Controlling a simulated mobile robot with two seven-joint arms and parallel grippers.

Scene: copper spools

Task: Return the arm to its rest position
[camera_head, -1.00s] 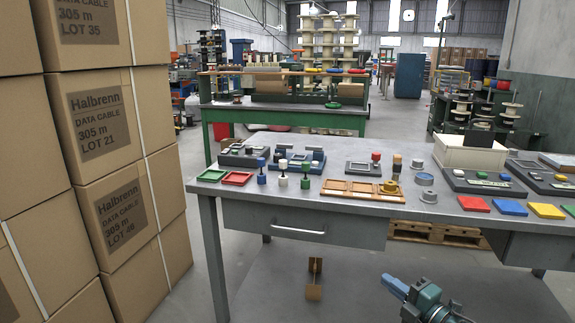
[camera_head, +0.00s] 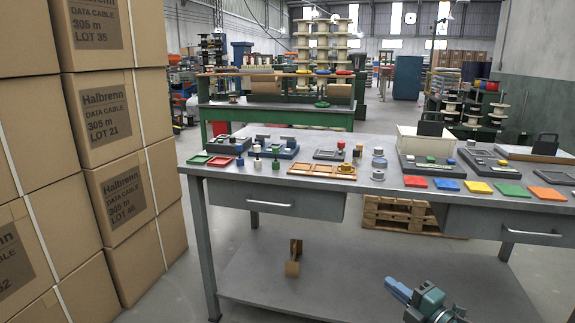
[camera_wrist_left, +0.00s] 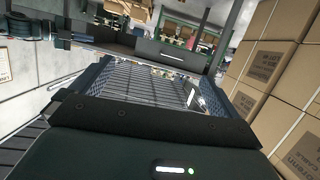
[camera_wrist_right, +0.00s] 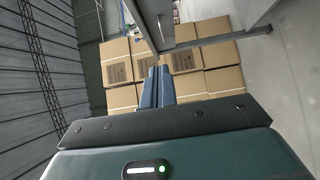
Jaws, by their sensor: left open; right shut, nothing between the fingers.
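My right gripper (camera_head: 397,290) shows at the bottom of the head view, in front of the workbench and apart from it. Its blue fingers are shut with nothing between them, as the right wrist view (camera_wrist_right: 156,88) also shows. My left gripper is outside the head view. In the left wrist view (camera_wrist_left: 150,82) its fingers stand wide apart, one at each side, with no object held between them. Nothing touches either gripper.
The grey workbench (camera_head: 400,207) carries several spools, trays and coloured plates. Its lower shelf (camera_head: 375,275) holds a small brown piece (camera_head: 294,258). Stacked cartons (camera_head: 120,190) rise at the left. A second, green-framed bench (camera_head: 275,112) stands behind. A pallet (camera_head: 400,213) lies beyond the workbench.

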